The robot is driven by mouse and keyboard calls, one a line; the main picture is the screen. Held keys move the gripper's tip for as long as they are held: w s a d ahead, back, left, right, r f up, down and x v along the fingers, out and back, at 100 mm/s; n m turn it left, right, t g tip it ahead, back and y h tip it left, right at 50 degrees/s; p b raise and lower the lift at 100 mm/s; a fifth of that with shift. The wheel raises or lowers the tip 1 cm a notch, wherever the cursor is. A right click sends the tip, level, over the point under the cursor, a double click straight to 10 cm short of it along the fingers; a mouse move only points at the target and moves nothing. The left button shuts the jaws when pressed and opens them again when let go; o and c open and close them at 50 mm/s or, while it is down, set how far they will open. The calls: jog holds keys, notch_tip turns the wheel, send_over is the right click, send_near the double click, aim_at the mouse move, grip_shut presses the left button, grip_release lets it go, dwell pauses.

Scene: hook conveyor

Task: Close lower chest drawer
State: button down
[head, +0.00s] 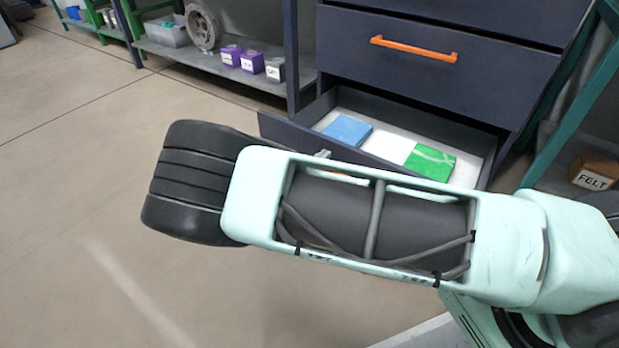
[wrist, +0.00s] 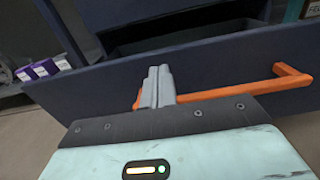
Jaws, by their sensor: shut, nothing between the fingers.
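The dark blue chest (head: 425,60) stands at the upper right in the head view. Its lower drawer (head: 470,168) is pulled out, with a blue item (head: 347,129) and a green item (head: 430,161) on its white bottom. My arm hides most of the drawer front there. In the wrist view the drawer front (wrist: 215,65) spans the picture, with its orange handle (wrist: 290,83) across it. My gripper (wrist: 158,72) is shut and empty, its fingertips in front of the drawer front and overlapping the handle's left part. I cannot tell whether they touch. A fingertip also shows in the head view (head: 322,154).
The closed drawer above has an orange handle (head: 413,48). A shelf at left holds purple boxes (head: 252,61), a wheel-like part (head: 203,26) and a grey bin (head: 168,32). A teal rack with a box labelled FELT (head: 594,172) stands at right. The floor at left is clear.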

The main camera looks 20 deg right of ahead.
aim_at(334, 146)
jog(key=shift+b+x, duration=0.6)
jog(key=shift+x, duration=0.75)
jog(key=shift+d, duration=0.1)
jog(key=shift+w+d+r+p, duration=0.1)
jog(key=shift+w+d+p, duration=0.35)
jog(key=shift+d, duration=0.1)
jog(key=p+x, duration=0.3)
jog(key=x, duration=2.8)
jog(key=shift+w+d+r, duration=0.1)
jog(key=shift+w, duration=0.05)
